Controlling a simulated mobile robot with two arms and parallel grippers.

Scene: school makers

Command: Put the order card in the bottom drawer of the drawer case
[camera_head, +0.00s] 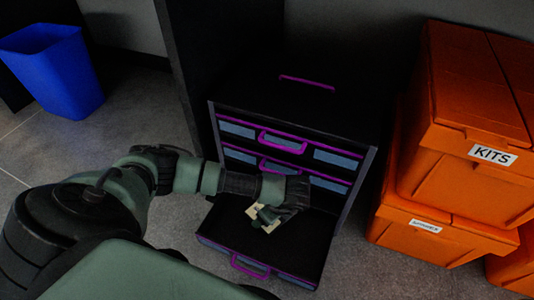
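The dark drawer case (300,105) with purple trim stands on the floor in the middle of the view. Its bottom drawer (315,262) is pulled open, and the drawers above it look shut. My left gripper (266,215) reaches in from the left over the open bottom drawer. It appears shut on the order card (254,212), a small cream card held tilted, partly hidden by a finger. Whether the card touches the drawer floor I cannot tell. My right gripper is not in view.
Orange crates stand close on the right, one labelled KITS (470,115) stacked on another (410,233). A blue bin (55,70) stands at the far left. A dark upright panel (190,75) is left of the case. Grey floor is free at the left.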

